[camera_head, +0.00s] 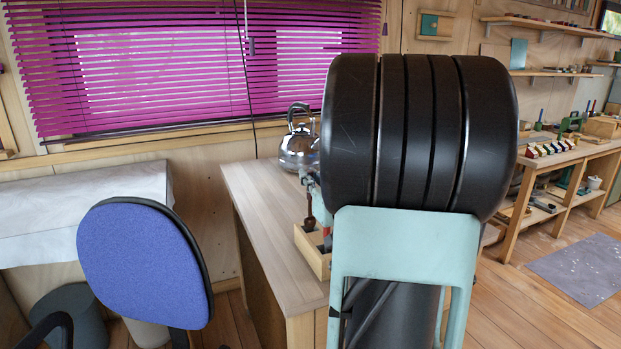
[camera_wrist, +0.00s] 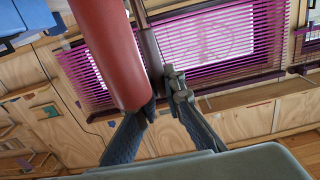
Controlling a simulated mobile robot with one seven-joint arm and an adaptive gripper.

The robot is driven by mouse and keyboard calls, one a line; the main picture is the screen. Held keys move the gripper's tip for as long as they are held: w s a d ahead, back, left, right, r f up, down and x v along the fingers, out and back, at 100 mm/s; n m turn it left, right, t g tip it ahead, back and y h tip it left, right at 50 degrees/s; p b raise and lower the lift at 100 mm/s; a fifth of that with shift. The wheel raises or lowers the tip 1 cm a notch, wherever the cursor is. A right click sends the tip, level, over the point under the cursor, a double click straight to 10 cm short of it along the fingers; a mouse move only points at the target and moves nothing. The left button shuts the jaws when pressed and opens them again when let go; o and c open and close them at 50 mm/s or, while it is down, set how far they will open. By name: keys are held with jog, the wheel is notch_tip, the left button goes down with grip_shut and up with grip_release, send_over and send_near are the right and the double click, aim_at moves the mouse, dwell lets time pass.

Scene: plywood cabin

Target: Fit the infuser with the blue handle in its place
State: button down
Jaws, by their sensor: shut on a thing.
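My gripper (camera_wrist: 164,93) is shut on a slim grey rod-like thing (camera_wrist: 150,50) in the wrist view. I cannot tell whether this is the infuser; no blue handle is clear between the fingers. A thick red cylinder (camera_wrist: 108,45) is close beside it, its end near one fingertip. In the head view a small wooden rack (camera_head: 310,253) stands on the counter, with a brown-handled tool (camera_head: 309,212) in it and something red (camera_head: 325,238) beside that.
A shiny kettle (camera_head: 299,150) stands at the back of the wooden counter (camera_head: 262,215). The counter's left side is bare. A blue chair (camera_head: 143,265) stands left of it. A workbench (camera_head: 560,165) is at the right. Blue objects (camera_wrist: 25,18) show at the wrist view's upper left.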

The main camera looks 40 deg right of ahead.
aim_at(310, 198)
jog(key=shift+f+b, duration=2.6)
jog(key=shift+f, duration=0.05)
dwell(0.9)
dwell(0.4)
jog(key=c, duration=2.4)
grip_release()
jog(key=shift+o, duration=0.3)
jog(key=o, duration=0.5)
jog(key=shift+o, duration=0.5)
jog(key=o, duration=0.5)
